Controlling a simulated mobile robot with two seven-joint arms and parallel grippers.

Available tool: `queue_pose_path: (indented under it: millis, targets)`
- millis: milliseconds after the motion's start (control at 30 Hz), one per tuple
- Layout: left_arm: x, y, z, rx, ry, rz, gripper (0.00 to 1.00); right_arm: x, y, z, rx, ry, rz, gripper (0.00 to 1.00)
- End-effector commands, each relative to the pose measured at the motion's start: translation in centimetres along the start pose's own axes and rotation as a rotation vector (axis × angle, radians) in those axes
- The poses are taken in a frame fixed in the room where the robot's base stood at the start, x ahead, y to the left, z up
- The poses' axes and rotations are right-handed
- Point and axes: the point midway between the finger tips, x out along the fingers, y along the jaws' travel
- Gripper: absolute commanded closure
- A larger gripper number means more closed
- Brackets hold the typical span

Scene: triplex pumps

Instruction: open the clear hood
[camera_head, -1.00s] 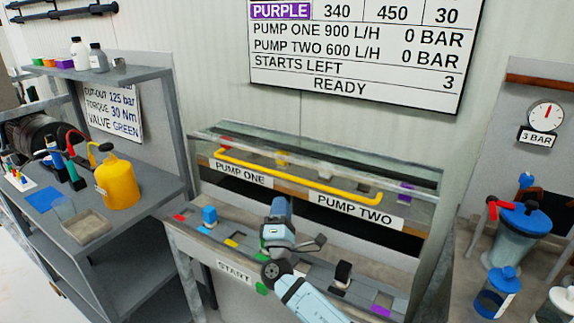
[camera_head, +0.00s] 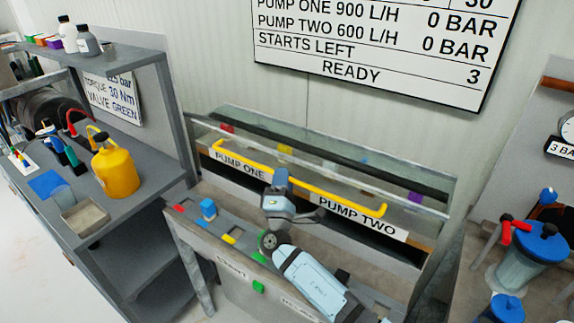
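The clear hood (camera_head: 335,168) is a see-through cover over the pump bench, and it looks down. A long yellow bar handle (camera_head: 345,200) runs along its front, above the PUMP ONE (camera_head: 239,164) and PUMP TWO (camera_head: 357,218) labels. My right gripper (camera_head: 282,184) is in front of the hood, overlapping the middle of the yellow handle in the picture. I cannot tell whether it touches the handle, and its fingertips are not clear enough to show whether they are open. My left gripper is not in view.
The bench ledge (camera_head: 190,222) carries a blue block (camera_head: 208,209) and coloured marks. A grey shelf at left holds a yellow can (camera_head: 117,175) and a tray (camera_head: 86,218). A blue-lidded vessel (camera_head: 540,244) stands at right. A wall board (camera_head: 350,45) reads READY.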

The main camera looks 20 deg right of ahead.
Motion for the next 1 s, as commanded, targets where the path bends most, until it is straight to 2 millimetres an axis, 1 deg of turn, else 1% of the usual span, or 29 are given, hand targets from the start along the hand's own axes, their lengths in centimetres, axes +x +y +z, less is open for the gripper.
queue_pose_path:
  millis: [100, 433, 467, 500, 533, 567, 833, 1000]
  targets:
    - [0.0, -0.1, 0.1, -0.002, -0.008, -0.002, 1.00, 0.0, 0.3, -0.1, 0.000, 0.000, -0.001, 0.76]
    - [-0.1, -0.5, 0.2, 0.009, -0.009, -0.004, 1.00, -0.1, 0.3, -0.1, 0.000, 0.000, 0.000, 0.76]
    - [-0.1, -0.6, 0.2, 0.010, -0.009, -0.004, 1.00, -0.1, 0.3, -0.1, 0.000, 0.000, 0.000, 0.81]
    - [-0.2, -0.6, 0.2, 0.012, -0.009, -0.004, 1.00, -0.1, 0.3, -0.1, 0.000, 0.000, 0.000, 0.90]
    - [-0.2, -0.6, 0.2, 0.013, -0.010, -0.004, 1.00, -0.1, 0.3, -0.1, 0.000, 0.000, 0.000, 0.97]
    - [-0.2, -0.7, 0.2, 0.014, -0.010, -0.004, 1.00, -0.1, 0.3, -0.1, 0.000, 0.000, 0.000, 1.00]
    - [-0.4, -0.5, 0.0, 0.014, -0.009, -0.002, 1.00, 0.1, 0.6, 0.0, 0.004, 0.000, -0.007, 1.00]
    - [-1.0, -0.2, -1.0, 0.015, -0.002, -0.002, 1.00, 0.9, 1.5, 0.3, 0.022, -0.001, -0.048, 1.00]
